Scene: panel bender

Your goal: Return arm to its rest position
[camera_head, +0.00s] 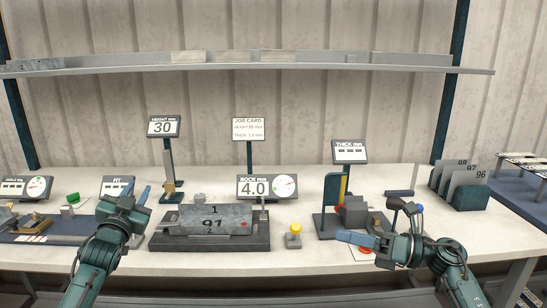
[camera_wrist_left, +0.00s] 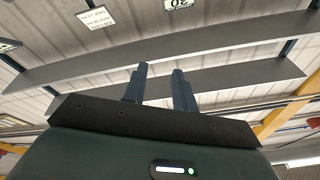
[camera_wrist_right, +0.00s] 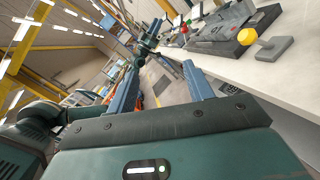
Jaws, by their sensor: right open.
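My left arm reaches in from the lower left, and its gripper (camera_head: 134,192) is raised at the left end of the bender, fingers pointing up and away. In the left wrist view the left gripper (camera_wrist_left: 160,74) has its two fingers apart with nothing between them. My right gripper (camera_head: 368,222) is low over the front right of the bench, fingers pointing left. In the right wrist view the right gripper (camera_wrist_right: 163,66) is wide open and empty.
A yellow button (camera_head: 293,239) stands between the bender and a thickness gauge (camera_head: 332,195). Numbered plates (camera_head: 466,186) stand in a rack at the right. A long shelf (camera_head: 300,65) spans the back wall. A green-topped button (camera_head: 73,199) is at the left.

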